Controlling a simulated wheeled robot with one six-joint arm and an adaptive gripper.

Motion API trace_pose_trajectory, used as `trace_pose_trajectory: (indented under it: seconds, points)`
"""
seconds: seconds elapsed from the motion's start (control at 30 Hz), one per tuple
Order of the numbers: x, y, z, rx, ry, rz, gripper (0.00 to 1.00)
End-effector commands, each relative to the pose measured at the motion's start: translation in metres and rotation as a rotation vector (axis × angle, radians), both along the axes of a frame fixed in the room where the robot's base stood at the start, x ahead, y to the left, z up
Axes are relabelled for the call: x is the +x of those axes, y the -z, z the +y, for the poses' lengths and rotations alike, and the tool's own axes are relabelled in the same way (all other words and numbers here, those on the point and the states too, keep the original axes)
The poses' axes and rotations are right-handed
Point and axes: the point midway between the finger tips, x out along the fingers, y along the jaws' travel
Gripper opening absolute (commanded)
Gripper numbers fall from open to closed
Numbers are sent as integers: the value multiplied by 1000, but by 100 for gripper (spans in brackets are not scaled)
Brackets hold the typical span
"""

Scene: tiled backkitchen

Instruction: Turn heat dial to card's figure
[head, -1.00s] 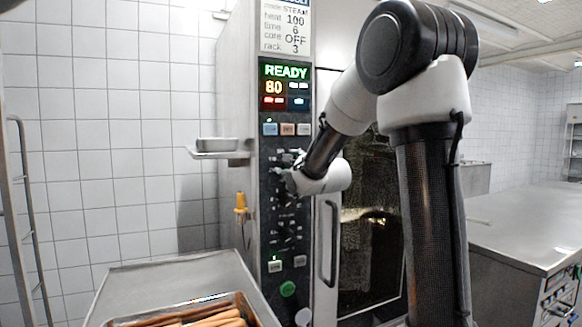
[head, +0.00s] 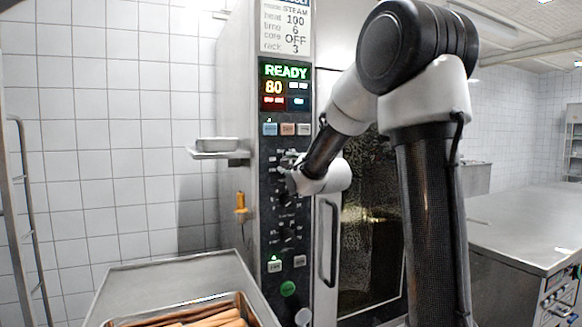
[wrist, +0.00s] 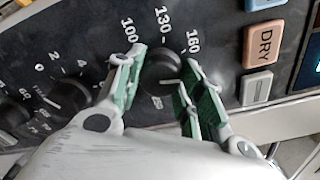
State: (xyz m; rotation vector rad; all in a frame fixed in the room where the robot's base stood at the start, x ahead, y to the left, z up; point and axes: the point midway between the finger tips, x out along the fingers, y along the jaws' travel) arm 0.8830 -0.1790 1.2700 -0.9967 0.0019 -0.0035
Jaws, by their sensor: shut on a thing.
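The card (head: 286,28) at the top of the oven's control column reads STEAM, heat 100, time 6, core OFF, rack 3. The display (head: 285,85) below shows READY and an orange 80. In the wrist view, the black heat dial (wrist: 160,72) has 100, 130 and 160 printed around it. My gripper (wrist: 165,60) is shut on this dial, one green-padded finger on each side. A small white mark shows on the dial's lower right; the figure it points at is unclear. In the head view my wrist mostly hides the dial.
Another dial (wrist: 66,97) with small figures sits left of the heat dial in the wrist view. A DRY button (wrist: 264,46) is to the right. The oven door handle (head: 327,242) is beside the column. A metal trolley with a pan of carrots (head: 205,318) stands in front.

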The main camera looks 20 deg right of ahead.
Motion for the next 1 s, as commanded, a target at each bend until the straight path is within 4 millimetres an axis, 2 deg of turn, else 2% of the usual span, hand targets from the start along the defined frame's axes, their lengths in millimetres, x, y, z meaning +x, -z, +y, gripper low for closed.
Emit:
trace_pose_trajectory:
  seconds: [1.0]
  points:
    - [0,1,0,-960,-2,5,14]
